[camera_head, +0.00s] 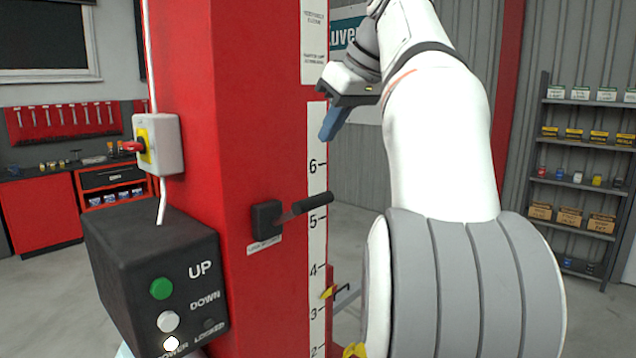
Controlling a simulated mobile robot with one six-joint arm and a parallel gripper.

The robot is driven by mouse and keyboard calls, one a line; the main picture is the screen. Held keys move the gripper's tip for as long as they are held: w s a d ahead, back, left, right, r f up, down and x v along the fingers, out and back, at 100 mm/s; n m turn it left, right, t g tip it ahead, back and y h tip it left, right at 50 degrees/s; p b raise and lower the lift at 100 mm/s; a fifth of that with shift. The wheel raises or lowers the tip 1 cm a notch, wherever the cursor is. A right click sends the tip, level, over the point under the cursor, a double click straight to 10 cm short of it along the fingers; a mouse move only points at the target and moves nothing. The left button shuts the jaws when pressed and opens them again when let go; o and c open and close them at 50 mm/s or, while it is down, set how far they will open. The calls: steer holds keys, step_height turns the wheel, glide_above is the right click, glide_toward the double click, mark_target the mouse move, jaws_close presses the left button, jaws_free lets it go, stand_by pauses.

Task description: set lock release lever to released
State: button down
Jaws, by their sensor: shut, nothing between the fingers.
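The lock release lever (306,205) is a dark handle on a black square mount (267,220) on the front of the red lift column (262,120). It sticks out to the right and slants slightly upward, crossing the numbered scale between 5 and 6. A small label sits under the mount, too small to read. My gripper (332,130) is above and a little right of the lever, with blue fingertips pointing down. It is shut, empty and apart from the lever. My white and grey arm fills the right middle of the view.
A black control box (155,285) with UP and DOWN buttons stands left of the column. Above it is a grey switch box (158,143) with a red knob. Shelves (580,170) stand far right, a red workbench (40,215) far left. Space between gripper and lever looks clear.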

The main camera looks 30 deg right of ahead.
glide_above(317, 200)
steer(key=f, duration=0.4)
steer(key=w+f, duration=0.1)
steer(key=f, duration=0.1)
steer(key=shift+a+f, duration=0.2)
steer(key=shift+s+d+f, duration=0.1)
steer(key=shift+s+f, duration=0.1)
steer(key=shift+f, duration=0.3)
steer(key=shift+s+d+f, duration=0.1)
steer(key=shift+s+f, duration=0.05)
steer(key=shift+f, duration=0.35)
steer(key=shift+s+f, duration=0.15)
steer(key=shift+f, duration=0.55)
